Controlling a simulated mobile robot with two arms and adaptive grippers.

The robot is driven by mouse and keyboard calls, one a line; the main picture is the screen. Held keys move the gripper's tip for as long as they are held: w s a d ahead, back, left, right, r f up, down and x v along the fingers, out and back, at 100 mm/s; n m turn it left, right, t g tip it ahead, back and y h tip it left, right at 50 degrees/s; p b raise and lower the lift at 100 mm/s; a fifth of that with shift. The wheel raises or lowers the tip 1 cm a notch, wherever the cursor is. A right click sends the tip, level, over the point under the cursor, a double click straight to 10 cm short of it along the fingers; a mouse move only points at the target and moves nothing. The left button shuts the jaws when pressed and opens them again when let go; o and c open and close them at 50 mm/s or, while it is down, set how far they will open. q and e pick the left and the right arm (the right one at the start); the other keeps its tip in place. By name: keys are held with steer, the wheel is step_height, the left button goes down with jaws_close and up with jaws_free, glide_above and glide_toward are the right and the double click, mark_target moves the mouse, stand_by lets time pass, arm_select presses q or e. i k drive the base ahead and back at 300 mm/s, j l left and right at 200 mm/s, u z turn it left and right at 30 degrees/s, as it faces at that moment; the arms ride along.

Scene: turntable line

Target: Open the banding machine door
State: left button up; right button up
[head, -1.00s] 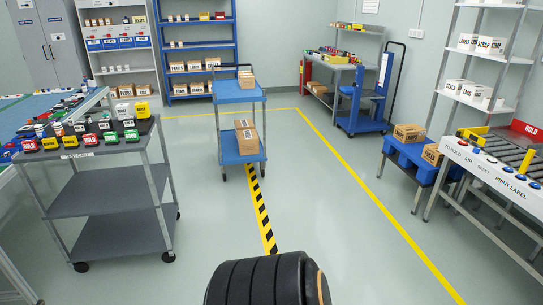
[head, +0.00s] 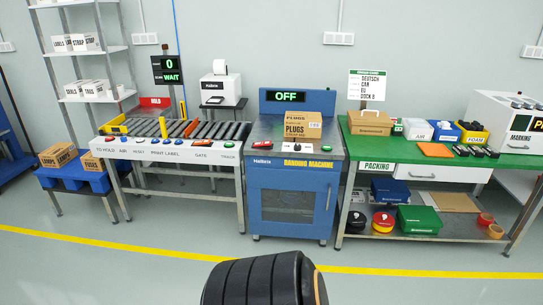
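The banding machine (head: 256,180) stands near the middle of the head view, a blue cabinet with a grey top. Its front door (head: 292,178) is blue with a dark window low down and looks shut. A vertical light handle (head: 328,198) shows at the door's right side. The raised display (head: 289,97) at the back reads OFF. A red switch (head: 264,144) sits on the left of the top front edge. A cardboard PLUGS box (head: 308,127) stands on top. Neither gripper is in view.
A roller conveyor table (head: 240,165) with buttons stands close on the left, and a green-topped packing table (head: 400,157) close on the right. The floor in front is clear, crossed by a yellow line (head: 180,262).

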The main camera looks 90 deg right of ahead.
mark_target(325, 184)
steer(key=z, duration=2.95)
